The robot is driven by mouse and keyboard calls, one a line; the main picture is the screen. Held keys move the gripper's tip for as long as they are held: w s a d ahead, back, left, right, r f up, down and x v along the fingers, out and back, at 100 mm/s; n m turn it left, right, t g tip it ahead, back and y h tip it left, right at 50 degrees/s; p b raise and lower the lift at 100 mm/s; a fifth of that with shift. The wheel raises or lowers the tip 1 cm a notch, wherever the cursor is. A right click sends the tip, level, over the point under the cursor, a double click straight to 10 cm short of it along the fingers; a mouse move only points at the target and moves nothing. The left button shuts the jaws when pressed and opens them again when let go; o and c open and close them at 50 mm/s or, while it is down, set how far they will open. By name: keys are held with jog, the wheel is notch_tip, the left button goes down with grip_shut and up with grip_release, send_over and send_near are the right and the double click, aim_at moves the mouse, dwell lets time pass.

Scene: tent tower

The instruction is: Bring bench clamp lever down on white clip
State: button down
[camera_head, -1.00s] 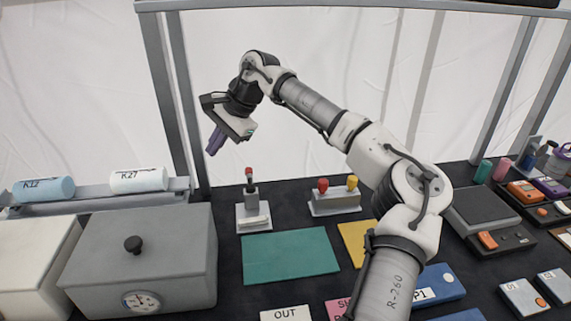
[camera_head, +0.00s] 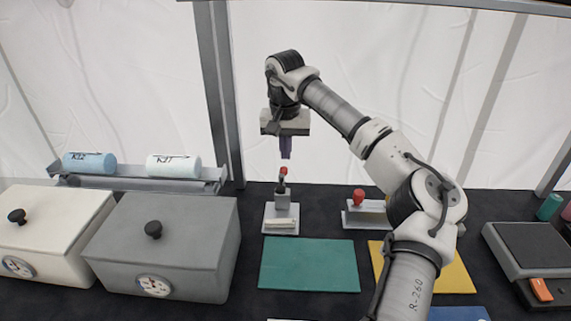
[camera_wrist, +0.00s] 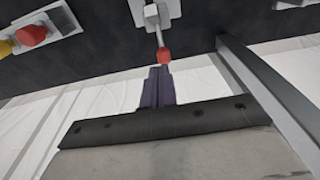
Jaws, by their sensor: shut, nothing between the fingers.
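The bench clamp (camera_head: 283,203) is a small grey stand on a pale base, behind the green mat. Its lever stands up and ends in a red knob (camera_head: 283,171). The white clip (camera_head: 280,223) lies on the front of the clamp's base. My gripper (camera_head: 286,154), with purple fingers, points down just above the red knob and is shut and empty. In the wrist view the lever's red knob (camera_wrist: 164,56) shows just beyond the fingertips (camera_wrist: 159,70), with a small apparent gap. The clip is not clearly seen there.
A second fixture with a red knob (camera_head: 358,196) stands to the right, partly behind my arm. The green mat (camera_head: 310,265) lies in front. A grey lidded box (camera_head: 165,245) is at left. A tent pole (camera_head: 218,100) rises behind the clamp, left of my gripper.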

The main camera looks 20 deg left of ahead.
aim_at(285, 168)
jog(key=shift+f, duration=0.95)
jog(key=shift+s+d+f+p, duration=0.15)
jog(key=shift+s+p, duration=0.1)
jog(key=shift+s, duration=0.25)
jog(key=shift+s+d+f+p, duration=0.1)
jog(key=shift+s+p, duration=0.1)
jog(key=shift+s, duration=0.3)
jog(key=shift+s+d+f, duration=0.15)
jog(key=shift+s+f, duration=0.15)
jog(key=shift+s, duration=0.45)
jog(key=shift+f, duration=0.1)
